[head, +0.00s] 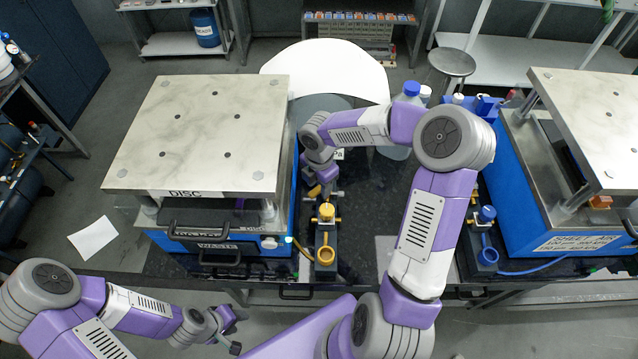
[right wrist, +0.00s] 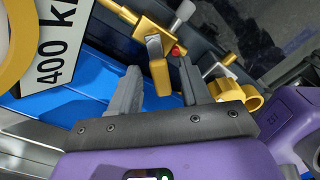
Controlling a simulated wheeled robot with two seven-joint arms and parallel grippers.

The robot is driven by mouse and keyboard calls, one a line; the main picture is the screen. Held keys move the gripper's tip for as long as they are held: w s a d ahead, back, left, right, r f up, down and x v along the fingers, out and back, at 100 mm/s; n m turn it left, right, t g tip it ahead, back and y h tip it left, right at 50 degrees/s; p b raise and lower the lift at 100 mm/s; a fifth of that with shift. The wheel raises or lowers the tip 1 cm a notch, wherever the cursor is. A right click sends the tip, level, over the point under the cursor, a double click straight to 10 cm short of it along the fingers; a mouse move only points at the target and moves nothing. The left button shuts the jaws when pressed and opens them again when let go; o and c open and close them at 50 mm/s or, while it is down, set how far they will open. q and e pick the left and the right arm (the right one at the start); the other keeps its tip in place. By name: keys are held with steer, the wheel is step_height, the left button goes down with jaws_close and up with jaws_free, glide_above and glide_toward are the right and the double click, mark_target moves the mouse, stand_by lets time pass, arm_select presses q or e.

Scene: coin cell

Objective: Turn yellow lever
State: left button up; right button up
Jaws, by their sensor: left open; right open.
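In the right wrist view, a yellow lever (right wrist: 157,67) on a brass-coloured valve fitting (right wrist: 128,14) reaches down between the two grey fingers of my right gripper (right wrist: 158,88). The fingers are apart, one on each side of the lever; I cannot tell whether either touches it. In the head view, my right gripper (head: 323,188) is over the black bench between the two presses, and the lever is hard to make out there. My left gripper (head: 238,331) is open and empty at the lower left, in front of the bench and far from the lever.
The left press (head: 200,130) stands close beside my right gripper. A brass valve (head: 326,213) and yellow ring (head: 325,255) sit in front of it. A label reading 400 (right wrist: 60,55) is close by. Bottles (head: 410,92) stand behind my right arm; the right press (head: 560,200) is beyond.

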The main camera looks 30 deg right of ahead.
steer(key=shift+c, duration=0.3)
jaws_close()
steer(key=shift+w+m, duration=0.1)
steer(key=shift+m, duration=0.2)
steer(key=m, duration=0.1)
steer(key=w+m+b, duration=0.1)
steer(key=m, duration=0.1)
steer(key=shift+w+d+m+b, duration=0.15)
steer(key=shift+w+m+b, duration=0.15)
steer(key=shift+m, duration=1.05)
steer(key=shift+w+d+m+b, duration=0.1)
steer(key=shift+w+m+b, duration=0.15)
steer(key=shift+m, duration=1.1)
steer(key=shift+o, duration=0.3)
jaws_free()
